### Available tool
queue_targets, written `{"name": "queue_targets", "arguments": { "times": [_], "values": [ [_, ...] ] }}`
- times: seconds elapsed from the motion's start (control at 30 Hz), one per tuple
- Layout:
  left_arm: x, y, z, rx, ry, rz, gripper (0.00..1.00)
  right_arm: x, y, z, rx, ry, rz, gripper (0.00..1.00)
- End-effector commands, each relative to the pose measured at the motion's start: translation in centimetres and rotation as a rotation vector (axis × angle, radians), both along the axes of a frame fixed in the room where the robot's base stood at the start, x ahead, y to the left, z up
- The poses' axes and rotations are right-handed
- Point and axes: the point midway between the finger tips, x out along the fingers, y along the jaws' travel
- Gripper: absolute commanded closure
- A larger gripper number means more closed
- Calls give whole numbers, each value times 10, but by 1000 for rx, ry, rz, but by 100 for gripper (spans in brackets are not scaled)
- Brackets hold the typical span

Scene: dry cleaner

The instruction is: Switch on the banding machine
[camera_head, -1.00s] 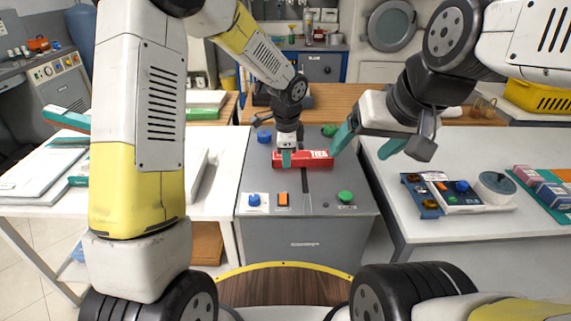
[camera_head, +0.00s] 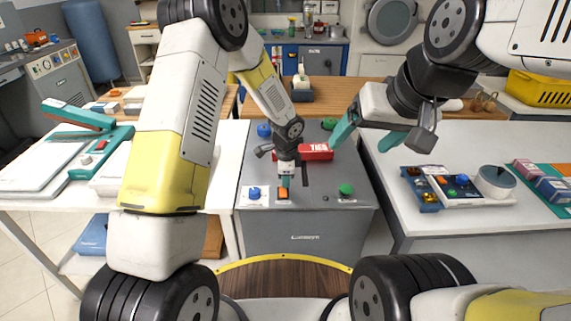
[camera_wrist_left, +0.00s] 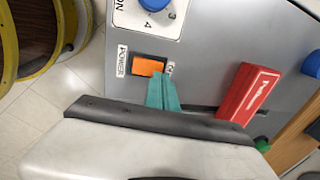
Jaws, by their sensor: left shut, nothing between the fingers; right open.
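The grey banding machine (camera_head: 310,222) stands in the middle of the head view, its top panel facing me. An orange rocker switch (camera_head: 283,194) sits at its front left; in the left wrist view the switch (camera_wrist_left: 147,66) carries a POWER label. My left gripper (camera_head: 284,182) is shut and empty, its teal fingertips right at the switch's far edge. In the left wrist view the fingertips (camera_wrist_left: 162,77) overlap the switch's corner; whether they touch it I cannot tell. My right gripper (camera_head: 368,138) is open and empty, over the machine's right edge and the right table.
A red TIES box (camera_head: 318,152) lies on the machine behind the left gripper. A blue knob (camera_head: 254,193) is left of the switch, a green button (camera_head: 346,189) to its right. The right table (camera_head: 440,225) holds a control tray (camera_head: 447,190) and boxes.

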Motion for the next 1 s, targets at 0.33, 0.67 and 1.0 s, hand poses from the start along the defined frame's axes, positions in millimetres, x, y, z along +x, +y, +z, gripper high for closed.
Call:
{"name": "queue_targets", "arguments": {
  "times": [0.33, 0.67, 1.0],
  "values": [
    [3, 1, -6, 2, 51, 4, 100, 0, 0, 0, 0, 0, 0, 22],
    [1, 0, -5, 5, 55, 0, 100, 0, 0, 0, 0, 0, 0, 22],
    [-12, 0, 0, 5, 55, 0, 100, 0, 0, 0, 0, 0, 0, 22]
  ]
}}
